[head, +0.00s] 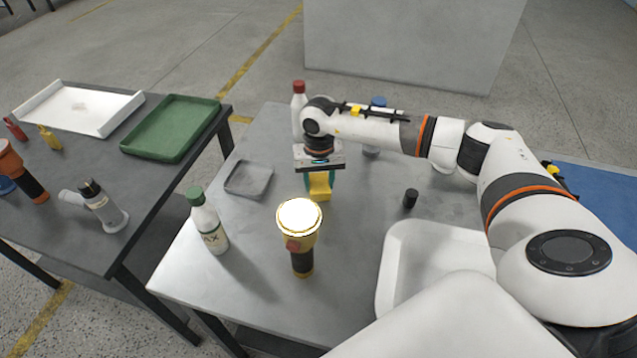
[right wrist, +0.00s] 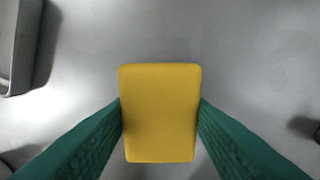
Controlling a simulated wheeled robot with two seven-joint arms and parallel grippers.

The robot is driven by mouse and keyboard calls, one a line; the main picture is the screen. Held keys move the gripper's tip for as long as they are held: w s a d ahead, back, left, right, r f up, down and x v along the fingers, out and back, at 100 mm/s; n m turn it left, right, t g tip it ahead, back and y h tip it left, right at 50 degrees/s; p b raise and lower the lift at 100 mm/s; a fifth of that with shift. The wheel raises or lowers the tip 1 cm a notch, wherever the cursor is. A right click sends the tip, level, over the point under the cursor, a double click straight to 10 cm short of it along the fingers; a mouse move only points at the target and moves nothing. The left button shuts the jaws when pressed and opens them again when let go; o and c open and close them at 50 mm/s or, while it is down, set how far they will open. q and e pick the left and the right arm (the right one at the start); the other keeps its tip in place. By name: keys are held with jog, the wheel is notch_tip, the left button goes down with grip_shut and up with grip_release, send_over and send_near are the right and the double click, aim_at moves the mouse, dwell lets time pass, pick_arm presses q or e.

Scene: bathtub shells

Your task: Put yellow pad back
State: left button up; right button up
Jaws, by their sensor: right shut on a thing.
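The yellow pad (right wrist: 160,112) is between the two green fingers of my right gripper (right wrist: 161,118), which is shut on its sides in the right wrist view. In the head view the yellow pad (head: 320,186) shows under the right gripper (head: 320,180), over the grey table. I cannot tell whether the pad touches the tabletop. A small grey tray (head: 249,179), empty, lies left of the pad. Part of a tray shows at the left edge of the right wrist view (right wrist: 22,45). My left gripper is not in view.
A lit flashlight (head: 301,240) stands in front of the pad. A green-capped bottle (head: 207,222), a red-capped bottle (head: 298,105), a blue-capped bottle (head: 376,125) and a small black object (head: 410,198) stand around. A white tray (head: 392,262) lies at right; a green tray (head: 172,130) is on the left table.

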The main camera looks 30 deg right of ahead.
jog(key=shift+f, duration=0.95)
jog(key=o, duration=0.4)
jog(key=shift+f, duration=0.1)
jog(key=o, duration=0.5)
